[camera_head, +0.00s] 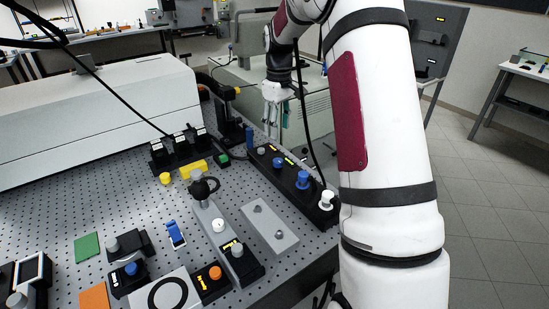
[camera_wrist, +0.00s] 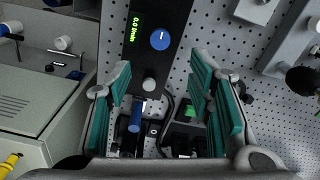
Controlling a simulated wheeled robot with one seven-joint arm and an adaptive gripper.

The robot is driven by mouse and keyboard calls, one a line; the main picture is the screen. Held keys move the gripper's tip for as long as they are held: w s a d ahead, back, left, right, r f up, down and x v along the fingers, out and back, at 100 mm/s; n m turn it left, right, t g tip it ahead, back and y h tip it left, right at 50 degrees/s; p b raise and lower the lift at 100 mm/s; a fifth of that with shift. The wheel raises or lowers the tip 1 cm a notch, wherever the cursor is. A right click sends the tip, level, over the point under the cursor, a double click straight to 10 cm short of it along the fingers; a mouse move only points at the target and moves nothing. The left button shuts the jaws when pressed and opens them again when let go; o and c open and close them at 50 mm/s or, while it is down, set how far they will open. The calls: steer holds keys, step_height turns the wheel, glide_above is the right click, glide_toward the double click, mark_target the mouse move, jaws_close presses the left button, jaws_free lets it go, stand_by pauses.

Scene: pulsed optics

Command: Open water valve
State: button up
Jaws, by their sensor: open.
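A black control panel (camera_wrist: 120,60) shows in the wrist view with a green readout of 0.0 l/min and a blue round knob (camera_wrist: 160,39) beside it. The knob carries a small white mark. A grey knob (camera_wrist: 149,85) sits nearer the panel's end. My gripper (camera_wrist: 160,62) is open, its teal fingers spread on both sides with nothing held. The blue knob lies beyond the fingertips, apart from them. In the head view the same panel runs along the table's right side, with this blue knob (camera_head: 278,162); my gripper is above the panel's far end, partly hidden.
A blue upright cylinder (camera_head: 249,138) stands by the panel's far end. A second blue knob (camera_head: 303,180) and a white knob (camera_head: 327,200) are nearer on the panel. Grey blocks and optical mounts fill the table beside it. A pale cabinet (camera_wrist: 40,110) stands left of the panel.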

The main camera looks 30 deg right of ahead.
mark_target(278, 160)
step_height(278, 160, down, 12)
steer(key=shift+p, duration=0.85)
steer(key=shift+c, duration=0.2)
jaws_close()
